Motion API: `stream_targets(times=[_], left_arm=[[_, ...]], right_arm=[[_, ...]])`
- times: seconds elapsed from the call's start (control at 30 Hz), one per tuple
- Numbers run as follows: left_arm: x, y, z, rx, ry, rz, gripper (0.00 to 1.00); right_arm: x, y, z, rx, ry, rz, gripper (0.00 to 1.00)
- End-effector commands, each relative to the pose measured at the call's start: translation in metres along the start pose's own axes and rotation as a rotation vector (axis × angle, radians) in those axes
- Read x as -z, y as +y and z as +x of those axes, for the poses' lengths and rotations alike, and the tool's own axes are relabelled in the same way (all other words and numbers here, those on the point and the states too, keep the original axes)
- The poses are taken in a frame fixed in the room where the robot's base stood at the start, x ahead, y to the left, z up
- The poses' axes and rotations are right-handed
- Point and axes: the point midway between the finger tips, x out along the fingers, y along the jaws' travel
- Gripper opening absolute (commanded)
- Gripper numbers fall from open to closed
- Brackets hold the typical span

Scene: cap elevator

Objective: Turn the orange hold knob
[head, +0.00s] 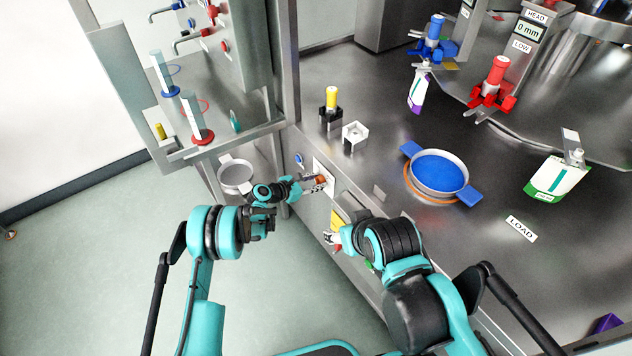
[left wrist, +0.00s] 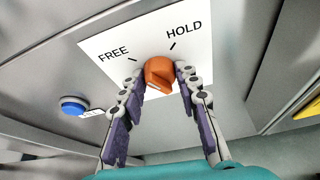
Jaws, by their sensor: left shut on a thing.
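The orange hold knob (left wrist: 159,74) sits on a white plate (left wrist: 120,48) marked FREE and HOLD on the steel cabinet front. FREE is up and left of the knob in the left wrist view, HOLD up and right. I cannot tell which label the knob points to. My left gripper (left wrist: 160,84) is shut on the knob, one finger on each side. In the head view the knob (head: 321,180) shows small at the tips of my left gripper (head: 314,184). My right gripper (head: 334,239) is low by the cabinet front, mostly hidden by its own arm.
A blue button (left wrist: 73,105) is left of the plate. On the steel top stand a black holder with a yellow-capped part (head: 331,98), a white square block (head: 355,136) and a blue round pan (head: 437,172). A grey bowl (head: 236,175) is left of my left gripper.

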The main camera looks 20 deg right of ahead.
Motion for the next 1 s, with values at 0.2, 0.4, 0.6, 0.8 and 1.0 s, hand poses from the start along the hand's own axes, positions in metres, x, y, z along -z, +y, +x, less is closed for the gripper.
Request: stream_targets(times=[0.2,0.4,0.6,0.8,1.0], left_arm=[[0.0004,-0.0023,0.0001,-0.079,0.001,0.191,0.03],[0.0007,-0.0039,0.0007,-0.151,0.000,0.368,0.03],[0.0017,-0.0047,0.0006,-0.225,0.000,0.542,0.03],[0.0025,-0.0060,0.0013,-0.294,0.000,0.712,0.03],[0.0034,-0.0064,0.0014,-0.354,0.000,0.855,0.03]], right_arm=[[0.0000,0.0000,0.0000,0.000,0.000,0.000,0.58],[0.0000,0.0000,0.0000,0.000,0.000,0.000,0.58],[0.0000,0.0000,0.0000,0.000,0.000,0.000,0.58],[0.0000,0.0000,0.0000,0.000,0.000,0.000,0.58],[0.0000,0.0000,0.0000,0.000,0.000,0.000,0.58]])
